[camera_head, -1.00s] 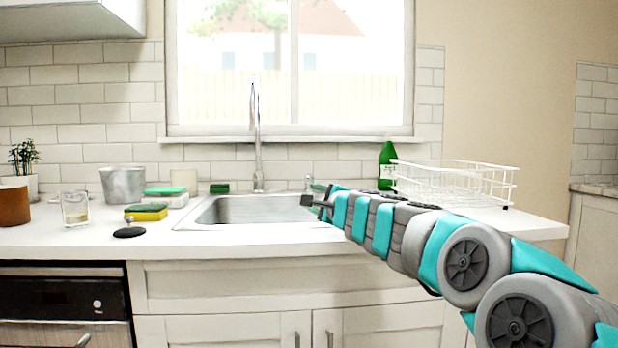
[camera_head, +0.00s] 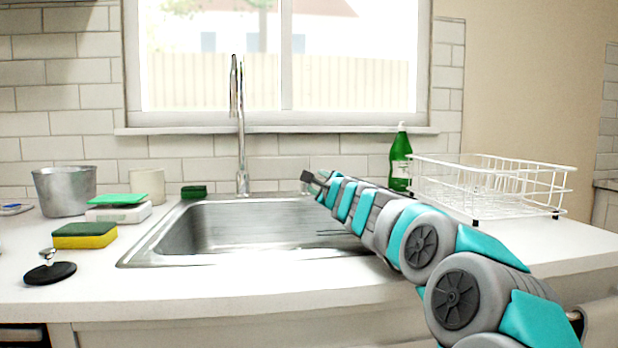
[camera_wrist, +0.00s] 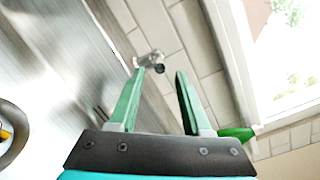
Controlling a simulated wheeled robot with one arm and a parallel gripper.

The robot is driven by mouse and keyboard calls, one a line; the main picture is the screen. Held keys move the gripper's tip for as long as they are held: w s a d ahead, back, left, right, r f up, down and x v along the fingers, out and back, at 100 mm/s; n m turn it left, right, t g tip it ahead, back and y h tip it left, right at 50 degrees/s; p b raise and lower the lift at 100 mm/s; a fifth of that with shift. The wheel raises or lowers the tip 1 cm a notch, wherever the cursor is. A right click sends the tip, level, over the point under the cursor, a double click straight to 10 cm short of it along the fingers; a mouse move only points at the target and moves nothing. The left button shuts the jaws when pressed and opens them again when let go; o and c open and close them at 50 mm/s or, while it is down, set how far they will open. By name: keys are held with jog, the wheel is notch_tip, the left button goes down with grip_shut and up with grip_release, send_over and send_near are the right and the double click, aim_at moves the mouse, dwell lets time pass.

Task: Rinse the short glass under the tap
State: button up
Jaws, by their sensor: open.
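The chrome tap (camera_head: 241,135) stands upright behind the steel sink (camera_head: 190,235), and I see no water running. My gripper (camera_head: 312,181) is over the back right of the sink in the head view. In the wrist view its two green fingers (camera_wrist: 157,72) are open with nothing between them. A small chrome fitting (camera_wrist: 151,61) shows just beyond the fingertips against the tiles; I cannot tell whether they touch it.
A sponge (camera_head: 85,240), black stopper (camera_head: 50,273), metal pot (camera_head: 65,192) and white cup (camera_head: 148,184) stand left of the sink. A green bottle (camera_head: 400,160) and white dish rack (camera_head: 490,208) stand on the right.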

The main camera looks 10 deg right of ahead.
jog(key=shift+w+a+p, duration=0.2)
jog(key=shift+w+p, duration=0.3)
jog(key=shift+w, duration=0.6)
jog(key=shift+w+a+p, duration=0.15)
jog(key=shift+w+p, duration=0.35)
jog(key=shift+w, duration=0.55)
jog(key=shift+w+a+p, duration=0.2)
jog(key=shift+w+p, duration=0.3)
jog(key=shift+w, duration=0.6)
grip_shut()
jog(key=shift+f, duration=0.1)
